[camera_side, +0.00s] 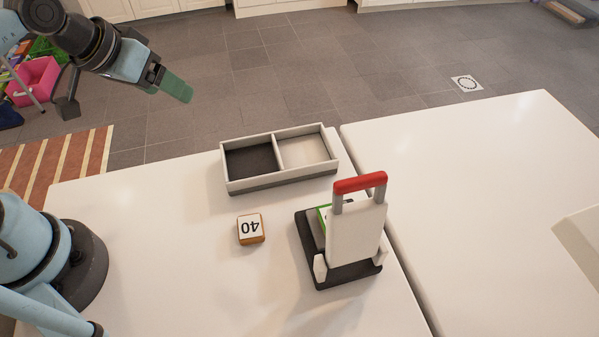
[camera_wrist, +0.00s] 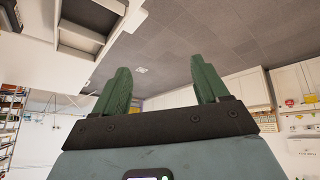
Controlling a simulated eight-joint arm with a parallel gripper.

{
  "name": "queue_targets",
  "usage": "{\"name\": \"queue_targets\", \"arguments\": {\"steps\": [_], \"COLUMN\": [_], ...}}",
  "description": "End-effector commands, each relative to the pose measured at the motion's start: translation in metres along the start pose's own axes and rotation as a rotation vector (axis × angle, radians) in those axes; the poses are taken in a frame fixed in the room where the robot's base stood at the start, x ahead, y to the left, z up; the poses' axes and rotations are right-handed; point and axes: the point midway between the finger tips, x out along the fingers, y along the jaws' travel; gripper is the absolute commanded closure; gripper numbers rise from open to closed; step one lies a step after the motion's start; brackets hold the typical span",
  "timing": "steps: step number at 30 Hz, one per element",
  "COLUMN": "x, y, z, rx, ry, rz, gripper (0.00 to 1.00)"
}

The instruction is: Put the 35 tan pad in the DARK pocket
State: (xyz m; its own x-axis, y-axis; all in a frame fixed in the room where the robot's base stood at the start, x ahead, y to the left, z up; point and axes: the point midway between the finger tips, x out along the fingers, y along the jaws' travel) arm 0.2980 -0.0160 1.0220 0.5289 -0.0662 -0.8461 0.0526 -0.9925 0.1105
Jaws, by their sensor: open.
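A tan-orange pad (camera_side: 250,229) with a white top lies on the white table; its label reads 40, upside down. No pad marked 35 can be read in either view. A two-pocket tray (camera_side: 281,180) stands behind it, with an empty dark pocket (camera_side: 251,161) on the left and an empty pale pocket (camera_side: 303,151) on the right. My gripper (camera_side: 177,88) is raised high at the upper left, well away from the pad and tray. In the wrist view its green fingers (camera_wrist: 161,72) are wide apart with nothing between them.
A dark-based holder (camera_side: 340,275) with a white upright panel and red handle (camera_side: 360,183) stands right of the pad. A green-edged piece (camera_side: 322,216) is partly hidden behind the panel. The table left of the pad is clear. A second white table (camera_side: 480,190) adjoins at right.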

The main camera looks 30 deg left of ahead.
Motion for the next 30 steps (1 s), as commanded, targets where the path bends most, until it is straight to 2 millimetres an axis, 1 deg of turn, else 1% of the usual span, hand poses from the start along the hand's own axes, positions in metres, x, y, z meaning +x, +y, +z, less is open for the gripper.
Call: {"name": "queue_targets", "arguments": {"steps": [1,3,5,6,20,23,25,29,30], "x": [-0.001,-0.002,-0.003,-0.003,-0.003,-0.002,0.000,0.006,0.009], "y": [-0.006,-0.012,-0.015,-0.017,-0.017,-0.011,-0.003,0.022,0.031], "z": [0.003,0.005,0.006,0.007,0.006,0.004,0.001,-0.006,-0.009], "rx": [0.032,0.072,0.093,0.101,0.110,0.138,0.182,0.316,0.365], "ry": [0.023,0.047,0.059,0.064,0.063,0.042,0.009,-0.077,-0.103], "rz": [-0.021,-0.044,-0.057,-0.061,-0.061,-0.042,-0.010,0.094,0.135], "gripper": [0.26,0.26,0.20,0.20,0.20,0.20,0.20,0.20,0.20]}}
